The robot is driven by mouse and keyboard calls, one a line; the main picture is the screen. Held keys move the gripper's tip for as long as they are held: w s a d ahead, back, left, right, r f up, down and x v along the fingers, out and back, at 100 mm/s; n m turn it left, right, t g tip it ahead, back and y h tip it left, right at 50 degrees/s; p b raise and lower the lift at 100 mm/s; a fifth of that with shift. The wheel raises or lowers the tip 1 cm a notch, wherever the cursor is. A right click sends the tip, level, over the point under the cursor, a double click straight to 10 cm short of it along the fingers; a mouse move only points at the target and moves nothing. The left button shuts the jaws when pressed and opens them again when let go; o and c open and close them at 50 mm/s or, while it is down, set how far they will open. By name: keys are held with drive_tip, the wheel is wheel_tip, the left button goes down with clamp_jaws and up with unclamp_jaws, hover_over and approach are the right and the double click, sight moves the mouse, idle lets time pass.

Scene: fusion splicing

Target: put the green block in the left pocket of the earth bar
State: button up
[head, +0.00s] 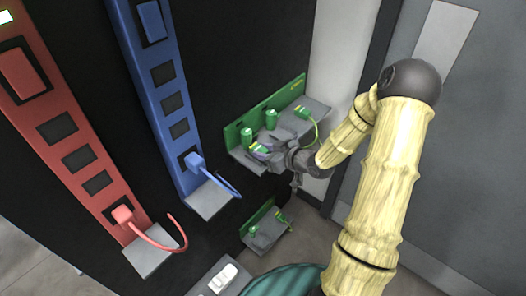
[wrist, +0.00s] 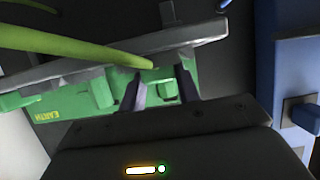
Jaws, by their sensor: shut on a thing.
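The earth bar (head: 238,126) is a green panel with a grey shelf in front, on the dark wall in the head view. My gripper (head: 270,156) is over the left part of its shelf, shut on a small green block (head: 258,148). In the wrist view the bar (wrist: 60,112) carries the word EARTH, and my two fingers (wrist: 158,88) stand before its green face. A yellow-green cable (wrist: 90,48) crosses that view and ends near the fingers. The pockets are not clear, and I cannot tell whether the block touches one.
Green pieces stand on the bar at left (head: 247,136) and middle (head: 271,118); another with a cable (head: 302,111) is at right. A smaller green bracket (head: 262,226) is below. Blue (head: 168,90) and red (head: 65,130) bars with shelves stand to the left.

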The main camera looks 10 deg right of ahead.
drive_tip(key=o, duration=1)
drive_tip(key=shift+r+p, duration=0.25)
drive_tip(key=shift+p, duration=0.05)
drive_tip(key=v, duration=1.2)
drive_tip(key=shift+f, duration=0.2)
drive_tip(key=s+a+r+m+g+h, duration=0.1)
drive_tip(key=s+a+m+g+h, duration=0.1)
drive_tip(key=s, duration=0.2)
drive_tip(key=s+a+r+m+g+h, duration=0.1)
drive_tip(key=s+a+m+g+h, duration=0.1)
drive_tip(key=s+g+h, duration=0.1)
drive_tip(key=s+a+r+m+g+h, duration=0.1)
drive_tip(key=s+a+m+g+h, duration=0.1)
drive_tip(key=s, duration=0.3)
drive_tip(key=shift+a+r+m+g+h, duration=0.15)
drive_tip(key=shift+a+m+g+h, duration=0.25)
drive_tip(key=shift+a+m+g, duration=0.2)
